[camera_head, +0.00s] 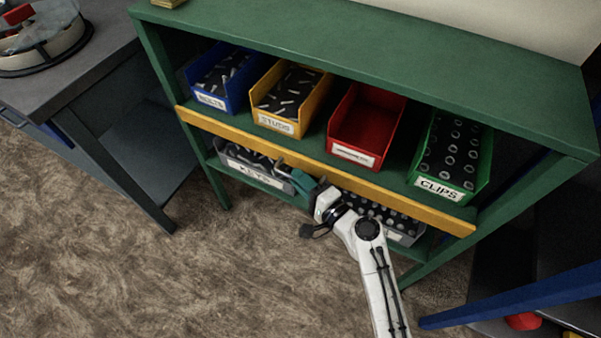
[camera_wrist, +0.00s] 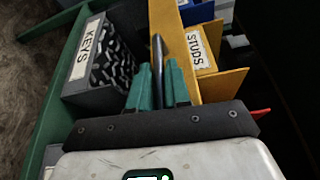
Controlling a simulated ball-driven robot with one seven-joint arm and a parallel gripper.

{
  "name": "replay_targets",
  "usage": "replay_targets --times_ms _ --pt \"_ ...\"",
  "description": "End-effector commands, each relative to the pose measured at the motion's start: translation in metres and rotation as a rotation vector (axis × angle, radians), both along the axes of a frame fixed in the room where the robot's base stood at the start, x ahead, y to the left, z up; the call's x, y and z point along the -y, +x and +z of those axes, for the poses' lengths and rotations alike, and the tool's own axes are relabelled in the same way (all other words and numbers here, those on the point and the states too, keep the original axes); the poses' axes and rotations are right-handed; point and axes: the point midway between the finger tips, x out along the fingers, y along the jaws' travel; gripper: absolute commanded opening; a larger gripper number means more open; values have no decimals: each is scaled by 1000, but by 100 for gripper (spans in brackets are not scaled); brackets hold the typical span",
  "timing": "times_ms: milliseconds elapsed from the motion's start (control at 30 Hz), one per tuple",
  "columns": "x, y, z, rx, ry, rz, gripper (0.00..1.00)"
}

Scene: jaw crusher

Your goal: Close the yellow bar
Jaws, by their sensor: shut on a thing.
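The yellow bar (camera_head: 330,172) runs along the front of the green shelf, below the upper row of bins. In the wrist view the yellow bar (camera_wrist: 165,18) runs upward just beyond my fingers. My gripper (camera_head: 298,180) is in front of the bar, a little left of its middle, with teal fingers pointing up and left. In the wrist view my gripper (camera_wrist: 158,72) is shut on a dark, narrow handle (camera_wrist: 158,48) standing between its fingers beside the bar. Whether the handle is fixed to the bar cannot be seen clearly.
A grey KEYS bin (camera_head: 240,178) sits below, left of my gripper. A dark table (camera_head: 70,80) stands left. Floor in front is clear.

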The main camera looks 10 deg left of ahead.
Motion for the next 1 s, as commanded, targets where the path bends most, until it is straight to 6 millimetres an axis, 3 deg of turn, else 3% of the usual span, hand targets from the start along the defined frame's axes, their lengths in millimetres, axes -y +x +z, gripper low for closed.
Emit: replay_targets --times_ms 767,800,1000 --pt "2 4 4 -87 32 -4 0" --pt "2 4 4 -87 32 -5 20" --pt "2 3 4 -87 32 -3 38"
